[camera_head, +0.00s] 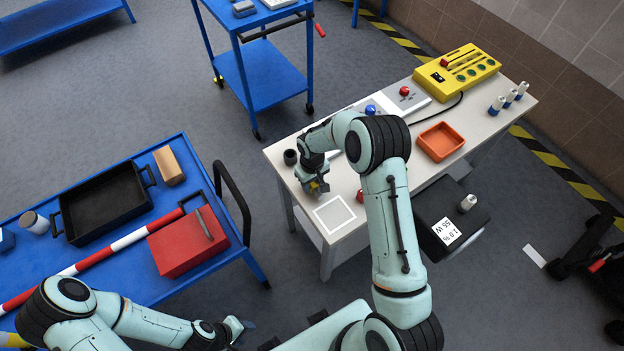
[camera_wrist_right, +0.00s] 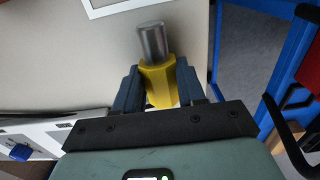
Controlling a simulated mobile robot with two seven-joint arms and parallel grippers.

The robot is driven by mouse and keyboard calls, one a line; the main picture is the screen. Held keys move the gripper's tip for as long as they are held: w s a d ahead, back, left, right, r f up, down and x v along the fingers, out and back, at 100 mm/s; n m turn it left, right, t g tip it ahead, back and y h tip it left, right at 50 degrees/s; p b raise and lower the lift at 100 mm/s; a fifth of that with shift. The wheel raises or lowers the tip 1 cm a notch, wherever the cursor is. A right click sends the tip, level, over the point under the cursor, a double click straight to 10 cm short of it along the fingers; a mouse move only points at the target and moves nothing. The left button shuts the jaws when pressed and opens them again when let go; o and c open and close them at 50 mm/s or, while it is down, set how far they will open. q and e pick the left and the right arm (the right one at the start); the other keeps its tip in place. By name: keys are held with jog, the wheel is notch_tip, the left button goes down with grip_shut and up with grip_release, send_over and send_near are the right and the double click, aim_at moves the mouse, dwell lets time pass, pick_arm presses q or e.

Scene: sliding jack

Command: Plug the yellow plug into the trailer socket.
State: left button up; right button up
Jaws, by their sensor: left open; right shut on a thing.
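The yellow plug (camera_wrist_right: 160,84) with its grey metal tip is between the fingers of my right gripper (camera_wrist_right: 158,92) in the right wrist view, the tip pointing away from the palm. In the head view my right gripper (camera_head: 318,188) is over the left end of the white table, and its arm hides part of the tabletop. My left gripper (camera_head: 238,328) is open and empty, low over the floor.
On the white table (camera_head: 480,130) are a yellow control box (camera_head: 457,72), an orange tray (camera_head: 440,141), and a white square outline (camera_head: 334,214). A blue cart (camera_head: 120,250) at left carries a black tray (camera_head: 103,204) and a red toolbox (camera_head: 188,240).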

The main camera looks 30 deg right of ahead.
jog(key=shift+f, duration=0.4)
jog(key=o, duration=1.1)
jog(key=shift+o, duration=0.2)
jog(key=shift+w+r, duration=0.1)
jog(key=shift+r, duration=0.05)
notch_tip(320, 180, up, 13)
